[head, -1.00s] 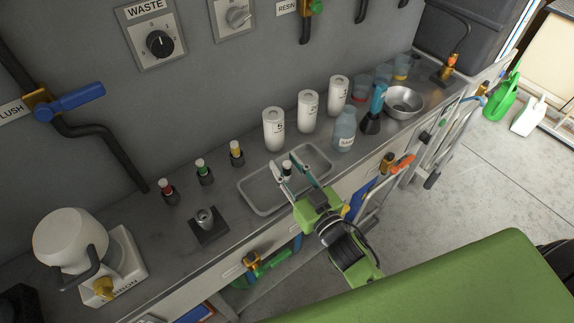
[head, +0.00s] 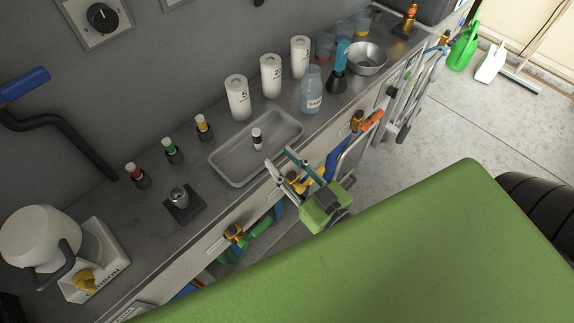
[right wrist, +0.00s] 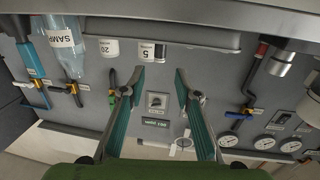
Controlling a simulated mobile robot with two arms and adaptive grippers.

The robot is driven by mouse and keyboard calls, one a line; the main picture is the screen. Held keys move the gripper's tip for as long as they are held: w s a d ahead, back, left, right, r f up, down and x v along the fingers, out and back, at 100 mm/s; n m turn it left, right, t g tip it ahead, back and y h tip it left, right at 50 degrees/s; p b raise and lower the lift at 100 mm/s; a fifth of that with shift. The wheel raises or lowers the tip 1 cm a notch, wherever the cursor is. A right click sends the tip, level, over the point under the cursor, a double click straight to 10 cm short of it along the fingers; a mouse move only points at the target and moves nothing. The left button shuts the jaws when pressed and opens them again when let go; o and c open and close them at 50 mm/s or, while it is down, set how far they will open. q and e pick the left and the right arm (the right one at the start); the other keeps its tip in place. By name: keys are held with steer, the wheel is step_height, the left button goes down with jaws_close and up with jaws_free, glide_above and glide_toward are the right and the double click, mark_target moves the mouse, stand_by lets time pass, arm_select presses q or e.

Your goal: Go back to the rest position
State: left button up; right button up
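My right gripper (head: 279,158) is in front of the counter's front edge, below and to the right of the grey tray (head: 226,174). Its two teal-lined fingers are spread apart with nothing between them. The right wrist view also shows the open, empty fingers (right wrist: 158,72). A small dark vial with a white label (head: 257,139) stands in the tray, apart from the fingers. My left gripper is not in view.
On the counter are white numbered canisters (head: 271,77), a blue sample bottle (head: 311,90), a metal bowl (head: 366,58) and several capped vials (head: 170,152). Tools and hoses hang along the counter front, near the gripper. The floor (head: 440,125) at right is open.

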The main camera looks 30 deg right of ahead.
steer(key=shift+s+d, duration=0.1)
steer(key=shift+s, duration=0.5)
